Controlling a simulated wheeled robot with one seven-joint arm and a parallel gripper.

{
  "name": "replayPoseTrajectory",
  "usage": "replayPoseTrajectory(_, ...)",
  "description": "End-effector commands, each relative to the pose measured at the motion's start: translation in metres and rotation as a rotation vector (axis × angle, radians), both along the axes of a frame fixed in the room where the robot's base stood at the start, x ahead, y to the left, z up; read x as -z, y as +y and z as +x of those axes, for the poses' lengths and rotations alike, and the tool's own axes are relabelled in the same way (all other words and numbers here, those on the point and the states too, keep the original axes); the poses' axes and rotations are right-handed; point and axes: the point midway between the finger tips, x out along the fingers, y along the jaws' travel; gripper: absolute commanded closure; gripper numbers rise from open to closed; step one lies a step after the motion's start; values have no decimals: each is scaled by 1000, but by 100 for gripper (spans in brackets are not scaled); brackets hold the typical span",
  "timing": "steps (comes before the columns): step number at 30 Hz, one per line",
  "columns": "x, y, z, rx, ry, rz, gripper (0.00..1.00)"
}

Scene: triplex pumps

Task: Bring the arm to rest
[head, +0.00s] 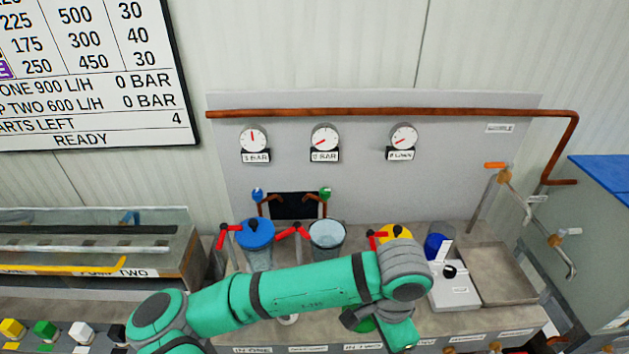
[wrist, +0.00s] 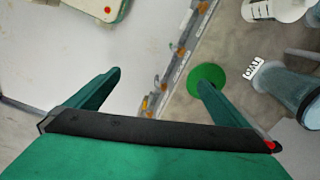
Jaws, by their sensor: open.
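My arm is green with grey joints and reaches across the lower middle of the head view, over the front of the bench (head: 480,322). In the wrist view my gripper (wrist: 158,78) has its two green fingers wide apart with nothing between them. The right finger is over the bench edge beside a round green disc (wrist: 208,76); I cannot tell if they touch. The left finger is over pale floor.
A blue-lidded vessel (head: 257,236), a clear vessel (head: 328,240) and a yellow-topped one (head: 391,234) stand behind the arm. A white box (head: 456,294) and a sink (head: 495,272) are to the right. Colored blocks (head: 45,329) lie at lower left.

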Motion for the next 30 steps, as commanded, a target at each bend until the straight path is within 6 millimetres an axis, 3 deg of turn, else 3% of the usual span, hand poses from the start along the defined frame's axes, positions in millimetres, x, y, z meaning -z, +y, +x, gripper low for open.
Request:
replayPoseTrajectory(3, 0, -3, 0, 1, 0, -9, 0)
replayPoseTrajectory(17, -7, -82, -5, 6, -14, -299, 0)
replayPoseTrajectory(23, -23, -134, -8, -10, -23, -511, 0)
replayPoseTrajectory(30, -66, -204, -6, -81, -42, -878, 0)
